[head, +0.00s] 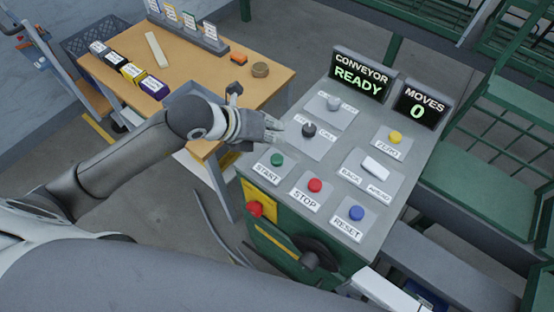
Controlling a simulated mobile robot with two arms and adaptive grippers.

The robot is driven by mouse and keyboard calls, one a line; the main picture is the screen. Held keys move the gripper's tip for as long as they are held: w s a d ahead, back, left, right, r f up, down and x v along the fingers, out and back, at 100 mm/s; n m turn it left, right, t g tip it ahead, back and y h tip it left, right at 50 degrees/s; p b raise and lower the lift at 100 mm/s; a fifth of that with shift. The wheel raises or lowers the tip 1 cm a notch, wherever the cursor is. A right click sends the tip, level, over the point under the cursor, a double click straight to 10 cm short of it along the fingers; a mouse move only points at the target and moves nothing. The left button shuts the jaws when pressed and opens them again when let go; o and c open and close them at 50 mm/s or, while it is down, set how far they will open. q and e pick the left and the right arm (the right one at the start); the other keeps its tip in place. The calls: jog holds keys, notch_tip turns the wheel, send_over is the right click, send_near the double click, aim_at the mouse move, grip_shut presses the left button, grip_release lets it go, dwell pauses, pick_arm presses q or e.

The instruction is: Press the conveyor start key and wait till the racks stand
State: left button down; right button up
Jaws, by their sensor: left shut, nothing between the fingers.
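The control box (375,226) stands at the centre right with a grey sloping top. Its green START key (277,160) is at the left front, beside the red STOP key (315,185) and the blue RESET key (356,213). The conveyor display (358,76) reads READY and the moves display (420,105) reads 0. My left gripper (279,131) is shut and empty, just behind and above the START key, apart from it as far as I can tell. Green racks (485,188) stand at the right. My right gripper is not in view.
A black selector knob (308,130) is close right of my left gripper. A yellow ZERO key (395,137) and a white rocker (375,169) lie further right. A red button (255,209) is on the box's front. A wooden table (205,70) with labelled boxes stands behind left.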

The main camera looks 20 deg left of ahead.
aim_at(275, 155)
pick_arm(q)
notch_tip(275, 155, down, 5)
jog(key=b, duration=0.3)
jog(key=shift+r, duration=0.1)
dwell(0.7)
dwell(0.5)
jog(key=shift+f+b, duration=0.35)
jog(key=shift+b, duration=0.3)
